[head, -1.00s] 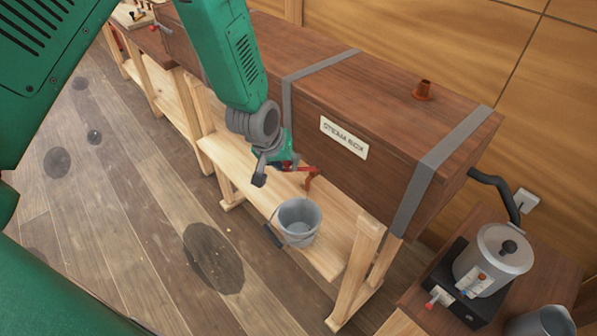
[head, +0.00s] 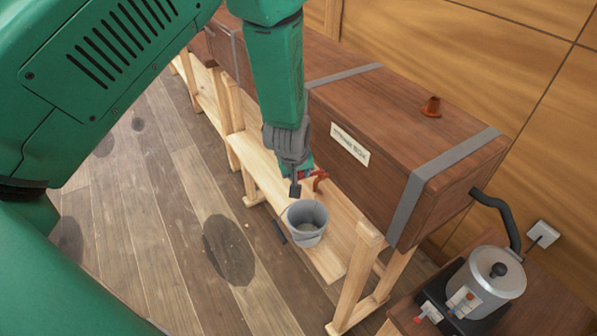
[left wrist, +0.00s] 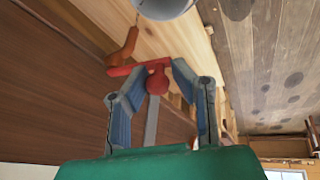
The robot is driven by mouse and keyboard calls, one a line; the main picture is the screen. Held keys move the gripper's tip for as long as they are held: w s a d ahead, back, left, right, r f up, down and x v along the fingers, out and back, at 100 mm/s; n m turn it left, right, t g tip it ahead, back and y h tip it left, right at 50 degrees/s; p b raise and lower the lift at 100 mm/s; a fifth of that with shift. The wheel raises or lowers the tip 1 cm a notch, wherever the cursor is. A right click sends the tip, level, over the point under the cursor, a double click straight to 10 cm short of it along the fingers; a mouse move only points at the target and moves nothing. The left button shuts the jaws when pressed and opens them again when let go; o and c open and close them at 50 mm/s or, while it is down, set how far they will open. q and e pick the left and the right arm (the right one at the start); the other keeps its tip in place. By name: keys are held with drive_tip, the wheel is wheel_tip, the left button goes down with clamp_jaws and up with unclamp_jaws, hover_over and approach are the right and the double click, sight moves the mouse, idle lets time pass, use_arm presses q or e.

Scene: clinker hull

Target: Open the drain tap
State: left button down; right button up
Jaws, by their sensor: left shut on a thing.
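The drain tap (head: 321,179) is red and sits low on the front side of the steam box (head: 400,150), above the bucket (head: 307,222). In the left wrist view its red lever (left wrist: 138,67) lies crosswise, and its orange-brown spout (left wrist: 123,47) angles away. My left gripper (head: 304,184) is at the tap, shut on the lever's red part between its blue-grey fingers (left wrist: 156,80). The arm partly hides the tap in the head view. No water stream shows. The grey bucket stands on the lower shelf, and its rim also shows in the left wrist view (left wrist: 163,8). My right gripper is not in view.
The wooden shelf (head: 325,262) runs below the box between trestle legs. A metal kettle (head: 497,275) stands on a side table at the right, with a black hose (head: 497,205) to the box. Dark patches (head: 228,248) mark the open floor at left.

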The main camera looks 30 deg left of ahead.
use_arm(q)
drive_tip(key=shift+w+r, duration=0.2)
drive_tip(key=shift+w, duration=0.15)
drive_tip(key=c, duration=1.4)
unclamp_jaws()
drive_tip(key=shift+o, duration=0.2)
drive_tip(key=shift+w+d+f, duration=0.1)
drive_tip(key=shift+w+f, duration=0.05)
drive_tip(key=shift+f, duration=0.05)
drive_tip(key=shift+r, duration=0.15)
drive_tip(key=v, duration=1.1)
drive_tip(key=shift+r, duration=0.2)
drive_tip(key=shift+d, duration=0.15)
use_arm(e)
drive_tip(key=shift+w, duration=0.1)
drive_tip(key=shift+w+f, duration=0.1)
